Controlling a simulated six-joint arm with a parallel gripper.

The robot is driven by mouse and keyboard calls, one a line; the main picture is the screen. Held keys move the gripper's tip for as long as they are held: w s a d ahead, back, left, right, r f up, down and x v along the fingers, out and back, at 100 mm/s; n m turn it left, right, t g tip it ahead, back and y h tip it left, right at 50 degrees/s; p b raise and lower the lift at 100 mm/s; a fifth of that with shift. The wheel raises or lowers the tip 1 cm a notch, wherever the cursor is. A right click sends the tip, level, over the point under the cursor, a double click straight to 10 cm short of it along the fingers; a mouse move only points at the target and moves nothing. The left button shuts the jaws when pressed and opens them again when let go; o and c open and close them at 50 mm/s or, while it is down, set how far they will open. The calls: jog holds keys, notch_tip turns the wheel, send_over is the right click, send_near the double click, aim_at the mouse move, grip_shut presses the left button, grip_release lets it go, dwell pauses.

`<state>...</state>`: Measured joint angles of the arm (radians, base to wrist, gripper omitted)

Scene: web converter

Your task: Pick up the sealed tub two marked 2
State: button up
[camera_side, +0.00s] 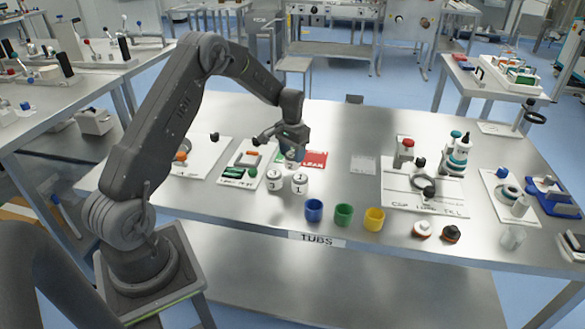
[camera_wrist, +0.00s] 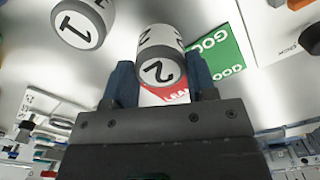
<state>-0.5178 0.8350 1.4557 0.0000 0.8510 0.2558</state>
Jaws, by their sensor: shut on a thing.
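The tub marked 2 (camera_wrist: 160,62) is white with a dark number on its end and side, and sits between the two blue fingers of my gripper (camera_wrist: 161,82) in the wrist view. My gripper (camera_side: 292,148) is shut on it. In the side view this tub (camera_side: 291,160) shows just under the fingers, partly hidden by them; I cannot tell whether it touches the table. White tubs marked 3 (camera_side: 274,180) and 1 (camera_side: 299,183) stand in front of it on the table. The tub marked 1 also shows at upper left in the wrist view (camera_wrist: 82,24).
A red card (camera_side: 315,159) and a green GOOD card (camera_wrist: 222,55) lie behind the tub. Blue (camera_side: 313,210), green (camera_side: 343,215) and yellow (camera_side: 374,219) cups stand at the front. A white board with parts (camera_side: 247,167) lies at left. The steel table (camera_side: 340,133) is clear toward the back.

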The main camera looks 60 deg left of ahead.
jog(key=shift+r, duration=1.7)
